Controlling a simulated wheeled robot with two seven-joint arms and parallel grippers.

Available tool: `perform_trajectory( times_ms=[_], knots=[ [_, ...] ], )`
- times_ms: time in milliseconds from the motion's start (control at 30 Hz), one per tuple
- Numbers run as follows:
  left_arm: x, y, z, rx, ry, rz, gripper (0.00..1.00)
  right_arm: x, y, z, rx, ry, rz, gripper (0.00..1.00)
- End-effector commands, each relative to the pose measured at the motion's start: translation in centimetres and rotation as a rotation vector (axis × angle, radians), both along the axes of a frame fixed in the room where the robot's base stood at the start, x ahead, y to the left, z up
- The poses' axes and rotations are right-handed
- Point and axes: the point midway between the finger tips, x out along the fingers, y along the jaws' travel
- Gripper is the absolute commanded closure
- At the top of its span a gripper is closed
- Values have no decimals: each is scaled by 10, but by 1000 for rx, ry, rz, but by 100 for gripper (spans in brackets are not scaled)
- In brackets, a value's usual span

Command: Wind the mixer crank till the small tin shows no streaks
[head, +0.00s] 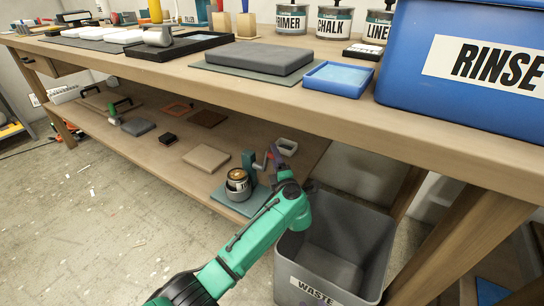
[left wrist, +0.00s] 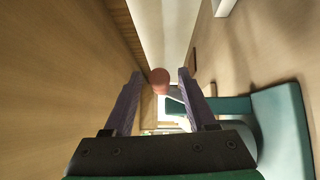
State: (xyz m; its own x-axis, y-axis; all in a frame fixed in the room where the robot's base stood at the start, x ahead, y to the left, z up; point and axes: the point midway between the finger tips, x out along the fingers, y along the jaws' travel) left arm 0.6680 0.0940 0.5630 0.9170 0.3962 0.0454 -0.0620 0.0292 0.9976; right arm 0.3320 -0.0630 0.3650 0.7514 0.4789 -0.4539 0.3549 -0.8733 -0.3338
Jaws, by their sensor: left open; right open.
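The mixer stands on the lower shelf, with a teal base (head: 222,199) and a teal post (head: 249,166). The small tin (head: 238,178) sits upright in its grey holder, with a brownish top; streaks are too small to tell. The red crank knob (left wrist: 160,80) shows in the left wrist view between the fingertips of my left gripper (left wrist: 160,74), which is open around it with gaps on both sides. In the head view the left gripper (head: 275,157) is beside the post, and its fingers partly hide the crank. The mixer's teal body also fills the right of the wrist view (left wrist: 282,125).
The tabletop edge (head: 270,89) overhangs the shelf above my arm. A grey waste bin (head: 315,291) stands right beside my arm. A tan block (head: 206,158) and several small items lie further left on the shelf.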

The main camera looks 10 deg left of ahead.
Motion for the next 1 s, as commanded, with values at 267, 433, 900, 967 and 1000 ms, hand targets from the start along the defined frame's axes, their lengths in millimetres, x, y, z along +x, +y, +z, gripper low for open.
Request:
perform_trajectory(
  times_ms=[267,433,900,967,1000],
  knots=[
    [34,15,1,-1,-1,0,43,0,2,-20,29,-34,-17,45],
    [34,15,1,-1,0,0,43,0,2,-19,29,-35,-17,45],
    [33,15,1,-5,-8,1,100,0,2,-20,27,-34,-17,45],
    [33,15,2,-10,-18,1,100,0,2,-20,28,-35,-17,45],
    [32,15,2,-14,-28,0,100,0,2,-21,28,-35,-17,45]
  ],
)
